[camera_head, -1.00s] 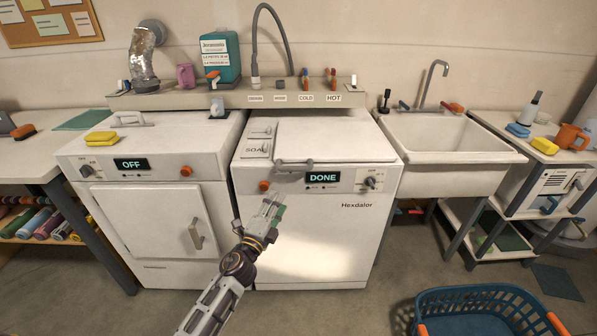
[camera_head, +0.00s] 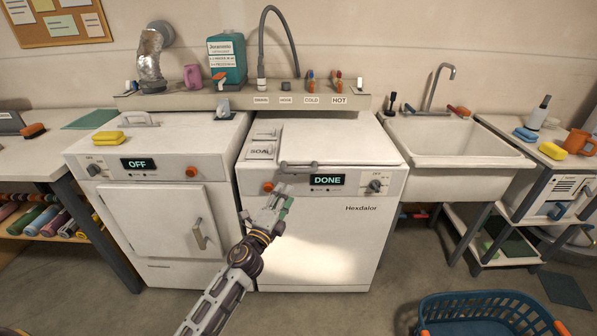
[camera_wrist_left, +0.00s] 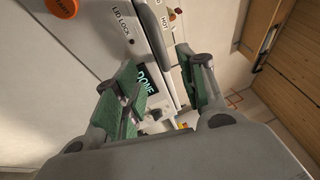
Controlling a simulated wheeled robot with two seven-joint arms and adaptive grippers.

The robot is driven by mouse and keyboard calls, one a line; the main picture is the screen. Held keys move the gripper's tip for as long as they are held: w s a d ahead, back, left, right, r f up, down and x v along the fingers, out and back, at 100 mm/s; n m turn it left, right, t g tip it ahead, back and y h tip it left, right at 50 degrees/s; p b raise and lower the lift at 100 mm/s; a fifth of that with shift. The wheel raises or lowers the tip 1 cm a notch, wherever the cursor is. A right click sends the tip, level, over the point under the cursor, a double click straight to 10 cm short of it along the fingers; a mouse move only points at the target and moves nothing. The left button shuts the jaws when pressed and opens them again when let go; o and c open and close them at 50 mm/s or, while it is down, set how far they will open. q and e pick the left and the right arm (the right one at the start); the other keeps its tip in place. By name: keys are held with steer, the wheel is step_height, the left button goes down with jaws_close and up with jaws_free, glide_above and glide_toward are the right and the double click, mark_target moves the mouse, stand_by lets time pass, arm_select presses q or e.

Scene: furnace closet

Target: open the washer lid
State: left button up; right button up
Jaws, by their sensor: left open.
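The white washer (camera_head: 345,235) stands in the middle of the head view, its display reading DONE. Its lid (camera_head: 345,140) lies flat and shut on top, with a grey bar handle (camera_head: 330,166) along the front edge. My left gripper (camera_head: 282,196) is open and empty in front of the washer's upper front, just below the left end of the handle. In the left wrist view, the open fingers (camera_wrist_left: 168,78) point at the control panel, with the DONE display (camera_wrist_left: 146,79) between them and a LID LOCK label beside. Whether a finger touches the washer cannot be told. My right gripper is not in view.
The dryer (camera_head: 155,220), reading OFF, stands left of the washer. A sink (camera_head: 455,150) is to the right. A shelf (camera_head: 190,100) with bottles and valves runs behind the lid. A blue basket (camera_head: 485,312) sits on the floor at front right.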

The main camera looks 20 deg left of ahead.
mark_target(298, 171)
arm_select(q)
steer(key=shift+p+x, duration=0.5)
steer(key=shift+x, duration=5.5)
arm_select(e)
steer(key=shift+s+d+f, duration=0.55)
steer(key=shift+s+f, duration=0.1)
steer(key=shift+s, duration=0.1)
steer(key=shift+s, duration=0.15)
arm_select(q)
steer(key=shift+c, duration=1.5)
jaws_close()
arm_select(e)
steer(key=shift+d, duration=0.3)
